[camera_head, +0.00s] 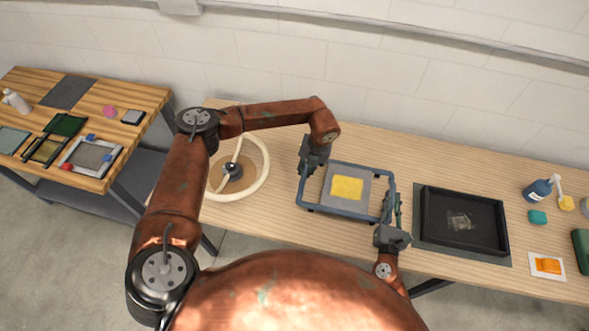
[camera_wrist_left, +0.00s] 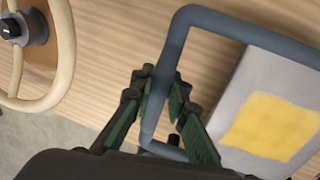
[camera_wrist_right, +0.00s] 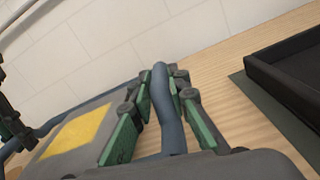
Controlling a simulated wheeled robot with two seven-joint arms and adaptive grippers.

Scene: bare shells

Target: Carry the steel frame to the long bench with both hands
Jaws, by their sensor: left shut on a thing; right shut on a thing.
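The steel frame (camera_head: 345,213) is a blue-grey rectangular tube frame over the long bench (camera_head: 285,225). A grey panel with a yellow patch (camera_head: 347,188) shows inside its outline. My left gripper (camera_head: 306,168) is shut on the frame's left side bar, and the bar (camera_wrist_left: 170,75) runs between its fingers in the left wrist view. My right gripper (camera_head: 390,215) is shut on the right side bar, which also shows between the fingers in the right wrist view (camera_wrist_right: 168,115). I cannot tell whether the frame touches the bench or hangs just above it.
A cream steering wheel (camera_head: 262,180) lies left of the frame. A black tray (camera_head: 428,215) on a dark mat is close to its right. A blue bottle (camera_head: 537,192), a teal block (camera_head: 537,217) and an orange item (camera_head: 548,265) lie further right. A second table (camera_head: 150,98) with several things stands left.

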